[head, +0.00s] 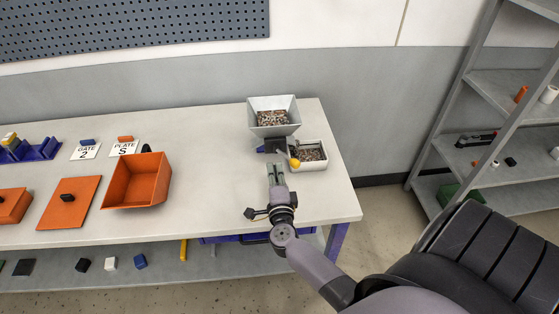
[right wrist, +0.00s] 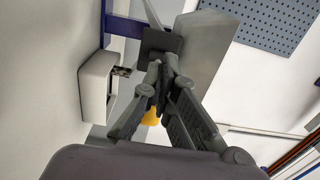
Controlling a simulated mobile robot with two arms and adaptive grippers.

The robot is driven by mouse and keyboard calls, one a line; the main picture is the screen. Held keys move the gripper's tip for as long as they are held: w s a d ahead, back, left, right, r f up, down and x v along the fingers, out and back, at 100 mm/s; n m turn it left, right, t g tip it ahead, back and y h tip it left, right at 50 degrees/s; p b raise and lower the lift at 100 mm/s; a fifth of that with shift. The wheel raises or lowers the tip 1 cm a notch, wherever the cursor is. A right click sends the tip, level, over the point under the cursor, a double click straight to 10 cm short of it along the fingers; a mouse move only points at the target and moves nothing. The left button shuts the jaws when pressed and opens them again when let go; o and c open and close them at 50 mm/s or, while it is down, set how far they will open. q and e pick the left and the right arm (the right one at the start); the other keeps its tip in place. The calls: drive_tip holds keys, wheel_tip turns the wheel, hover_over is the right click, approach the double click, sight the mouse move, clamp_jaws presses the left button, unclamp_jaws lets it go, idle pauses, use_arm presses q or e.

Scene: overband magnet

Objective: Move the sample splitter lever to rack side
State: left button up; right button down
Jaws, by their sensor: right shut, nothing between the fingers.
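The sample splitter stands at the right end of the table, with a grey hopper (head: 273,103) of mixed granules on top. Its lever ends in a yellow knob (head: 294,163), which sits low beside the white bin (head: 313,166) on the right. My right gripper (head: 276,168) is shut and empty, just left of the knob. In the right wrist view its fingertips (right wrist: 161,82) are together, and the yellow knob (right wrist: 151,118) shows partly hidden behind the fingers. I cannot tell whether they touch the lever. My left gripper is out of view.
A rack (head: 500,90) with small objects stands right of the table, across a floor gap. An orange bin (head: 122,187) and label cards (head: 85,152) are on the left. The tabletop between the orange bin and my gripper is clear.

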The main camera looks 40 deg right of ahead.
drive_tip(key=p+v, duration=0.1)
drive_tip(key=v, duration=0.6)
idle(0.3)
idle(1.5)
